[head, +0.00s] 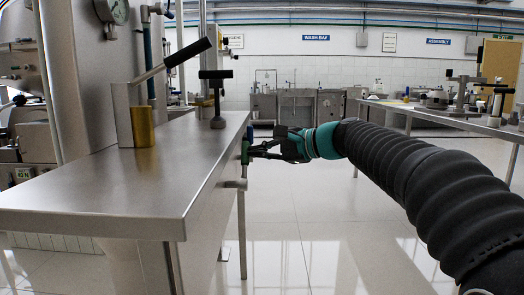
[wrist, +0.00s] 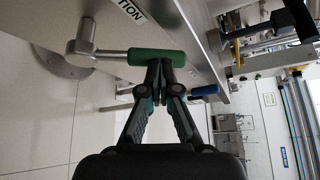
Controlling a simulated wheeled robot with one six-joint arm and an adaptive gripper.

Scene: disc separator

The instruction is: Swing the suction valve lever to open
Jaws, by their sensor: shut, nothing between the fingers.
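The suction valve lever has a green grip (wrist: 160,57) on a metal stem that runs left to a round pivot (wrist: 82,42) in the wrist view. It sits on the side of the steel bench, beside a label of which only "TION" (wrist: 130,10) shows. In the head view the green grip (head: 245,152) hangs roughly upright at the bench's right side. My gripper (head: 252,152) is shut and empty, its fingertips right at the green grip. In the wrist view the fingertips (wrist: 164,70) meet the grip's lower edge; I cannot tell whether they touch.
A blue grip (wrist: 204,90) lies just right of my fingers in the wrist view. The steel bench (head: 130,190) carries a brass cylinder (head: 143,126) and a black-handled lever (head: 187,53). Another table (head: 420,108) stands to the right.

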